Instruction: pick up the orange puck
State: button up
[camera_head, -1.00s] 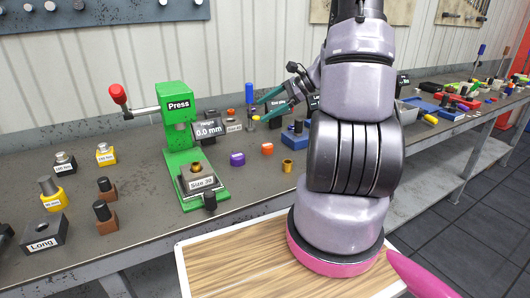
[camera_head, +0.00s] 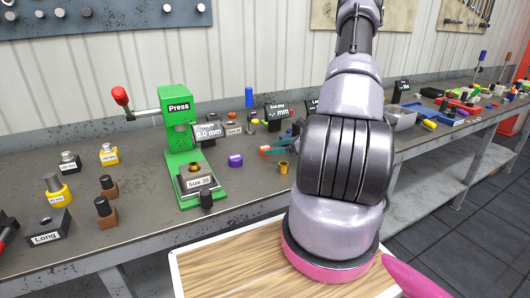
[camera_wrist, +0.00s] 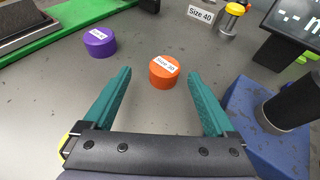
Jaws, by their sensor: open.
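The orange puck (camera_wrist: 164,72), labelled "Size 30", lies flat on the grey bench top. In the wrist view it shows between and slightly beyond the tips of my gripper (camera_wrist: 159,76), with bare bench between it and each teal finger. My gripper is open and empty. In the head view the orange puck (camera_head: 264,150) is small and partly covered by my fingers, low over the bench right of the green press. Whether the fingers are down at the puck's height I cannot tell.
A purple puck (camera_wrist: 99,42) lies left of the orange one. A blue block with a black post (camera_wrist: 262,130) stands close to my right finger. The green press (camera_head: 181,140) is to the left.

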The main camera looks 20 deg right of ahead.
aim_at(267, 148)
jog(key=x, duration=0.5)
jog(key=shift+w+d+f, duration=0.15)
jog(key=shift+w+d, duration=0.05)
jog(key=shift+w, duration=0.15)
jog(key=c, duration=1.4)
grip_shut()
